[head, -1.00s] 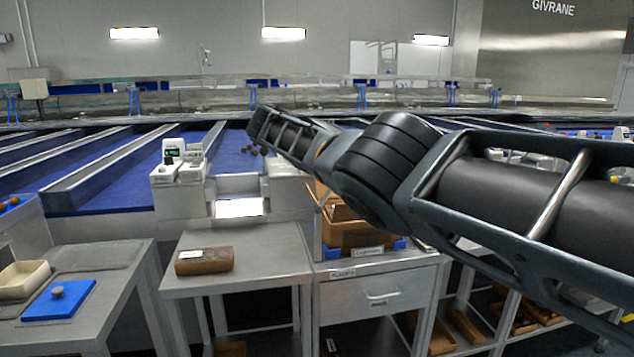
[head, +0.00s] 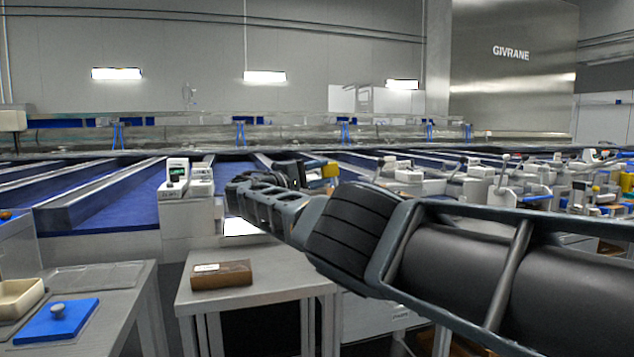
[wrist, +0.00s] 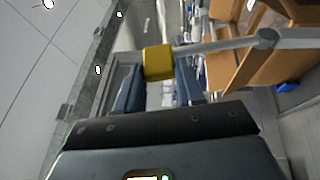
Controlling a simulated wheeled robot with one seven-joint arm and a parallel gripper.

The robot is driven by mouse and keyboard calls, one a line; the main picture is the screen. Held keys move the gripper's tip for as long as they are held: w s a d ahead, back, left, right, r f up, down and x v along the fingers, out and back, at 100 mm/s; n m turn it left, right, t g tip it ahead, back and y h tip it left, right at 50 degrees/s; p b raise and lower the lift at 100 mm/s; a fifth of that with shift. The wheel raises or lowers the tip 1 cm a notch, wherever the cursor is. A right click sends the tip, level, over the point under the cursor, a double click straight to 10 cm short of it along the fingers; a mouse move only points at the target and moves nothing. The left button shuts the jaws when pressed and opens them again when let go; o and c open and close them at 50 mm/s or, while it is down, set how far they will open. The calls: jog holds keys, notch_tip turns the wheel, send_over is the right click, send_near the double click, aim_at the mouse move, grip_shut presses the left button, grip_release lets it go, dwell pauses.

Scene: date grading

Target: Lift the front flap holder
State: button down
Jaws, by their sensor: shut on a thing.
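The front flap holder looks to be the grey lever with a yellow grip (wrist: 158,62). In the wrist view its grey rod runs right from the grip to a round pivot (wrist: 266,38). My gripper (wrist: 159,76) is shut on the yellow grip, with a dark blue finger on each side of it. In the head view the yellow grip (head: 331,170) shows small at the far end of my arm, beside my gripper (head: 318,168). The rest of the lever is hidden behind my arm there.
Orange-brown box panels (wrist: 240,75) stand to the right of the gripper in the wrist view. In the head view a brown box (head: 221,275) lies on a grey table, with a blue block (head: 57,320) to its left. White equipment (head: 185,190) stands behind.

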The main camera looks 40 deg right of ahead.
jog(key=shift+w+a+f, duration=0.1)
jog(key=shift+w+a, duration=0.05)
jog(key=shift+a, duration=0.1)
dwell(0.3)
jog(key=c, duration=0.7)
grip_release()
jog(key=a, duration=0.2)
jog(key=a+f, duration=0.1)
jog(key=a, duration=0.4)
jog(key=shift+s+a+f, duration=0.25)
jog(key=shift+s+a, duration=0.05)
jog(key=shift+s, duration=0.05)
